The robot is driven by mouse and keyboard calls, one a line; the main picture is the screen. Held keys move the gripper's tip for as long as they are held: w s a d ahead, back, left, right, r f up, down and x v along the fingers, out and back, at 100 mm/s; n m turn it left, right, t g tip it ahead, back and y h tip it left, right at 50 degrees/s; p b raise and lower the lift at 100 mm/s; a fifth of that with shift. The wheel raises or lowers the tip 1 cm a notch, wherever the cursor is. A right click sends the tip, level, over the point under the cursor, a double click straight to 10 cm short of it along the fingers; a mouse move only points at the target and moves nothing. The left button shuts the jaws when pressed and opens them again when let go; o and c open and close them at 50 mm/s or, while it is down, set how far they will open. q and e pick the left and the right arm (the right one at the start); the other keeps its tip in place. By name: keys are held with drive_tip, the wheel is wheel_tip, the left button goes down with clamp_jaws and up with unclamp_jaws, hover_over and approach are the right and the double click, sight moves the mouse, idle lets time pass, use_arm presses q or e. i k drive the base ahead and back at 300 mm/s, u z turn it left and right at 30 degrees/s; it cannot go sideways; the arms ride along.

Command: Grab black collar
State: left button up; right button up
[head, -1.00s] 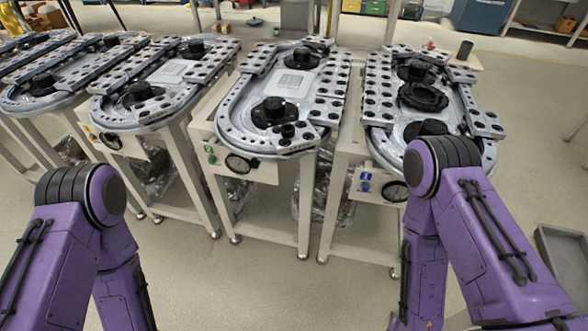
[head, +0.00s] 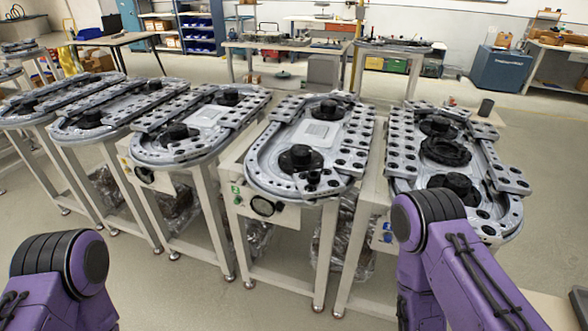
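Several ring tracks on pale stands run in a row across the view. On the rightmost ring track (head: 402,150), a wide black ring-shaped part (head: 446,151) lies in the middle, between a black hub at the far end (head: 438,126) and a nearer black hub (head: 456,184). It looks like the black collar. The track to its left (head: 255,160) carries a black flanged hub (head: 301,158) near its front end. Only purple upper parts of my two arms show, at lower left and lower right.
The stands' legs stand close together, with clear plastic bags beneath. A small black cylinder (head: 486,107) stands behind the rightmost track. Open floor lies in front of the stands. Benches, shelves and a blue cabinet (head: 499,69) line the back.

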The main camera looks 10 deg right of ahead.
sight(314, 176)
drive_tip(key=z, duration=0.2)
drive_tip(key=i, duration=0.5)
drive_tip(key=z, duration=0.5)
